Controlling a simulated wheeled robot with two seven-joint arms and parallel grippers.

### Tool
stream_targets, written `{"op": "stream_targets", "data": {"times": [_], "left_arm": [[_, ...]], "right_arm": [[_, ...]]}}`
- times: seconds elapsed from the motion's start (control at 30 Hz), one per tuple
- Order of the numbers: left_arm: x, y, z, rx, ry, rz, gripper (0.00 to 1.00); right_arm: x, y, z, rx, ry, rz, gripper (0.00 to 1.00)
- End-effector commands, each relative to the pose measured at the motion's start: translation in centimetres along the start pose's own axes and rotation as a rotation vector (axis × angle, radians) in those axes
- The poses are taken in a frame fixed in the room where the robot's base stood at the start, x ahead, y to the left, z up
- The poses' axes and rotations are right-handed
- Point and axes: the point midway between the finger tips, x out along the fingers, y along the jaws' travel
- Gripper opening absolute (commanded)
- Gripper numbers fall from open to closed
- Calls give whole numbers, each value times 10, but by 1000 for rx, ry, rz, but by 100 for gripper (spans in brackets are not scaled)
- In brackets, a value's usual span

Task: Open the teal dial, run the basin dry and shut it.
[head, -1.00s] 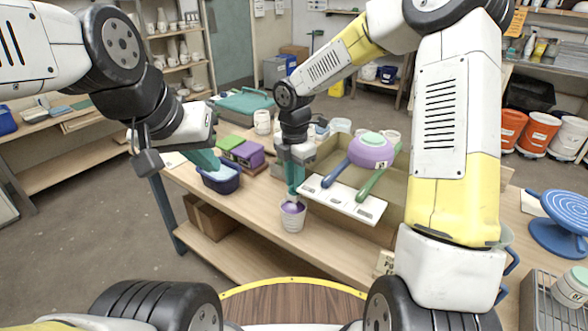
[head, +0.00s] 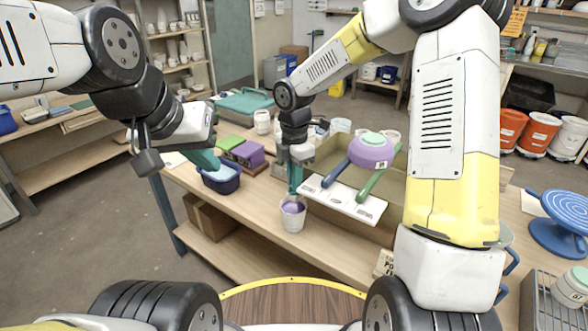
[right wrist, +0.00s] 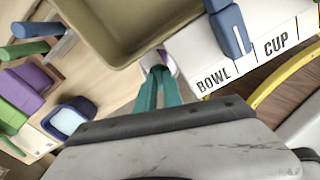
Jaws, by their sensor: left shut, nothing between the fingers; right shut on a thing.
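My right gripper (head: 294,194) points down with its teal fingers shut at the rim of a white cup (head: 292,222) with purple inside. The cup stands near the table's front edge. In the right wrist view the fingers meet at the cup (right wrist: 170,64), which is mostly hidden. My left gripper (head: 210,162) is shut and empty above a dark blue tub (head: 221,186) with pale blue inside. A large olive basin (head: 330,150) stands right of my right gripper; its wall also shows in the right wrist view (right wrist: 120,50). I cannot make out a teal dial.
A white board (head: 343,202) lettered BOWL and CUP lies before the basin, with a purple bowl (head: 371,152) and blue and green handles above it. Purple (head: 247,153) and green (head: 229,142) blocks stand by the tub. A blue turntable (head: 562,215) is far right.

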Motion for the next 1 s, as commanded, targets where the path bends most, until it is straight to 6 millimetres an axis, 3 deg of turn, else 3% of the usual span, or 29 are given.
{"op": "stream_targets", "data": {"times": [1.0], "left_arm": [[0, 0, 0, 0, 0, 0, 0]], "right_arm": [[-1, 1, 0, 930, 0, 3, 0]]}}
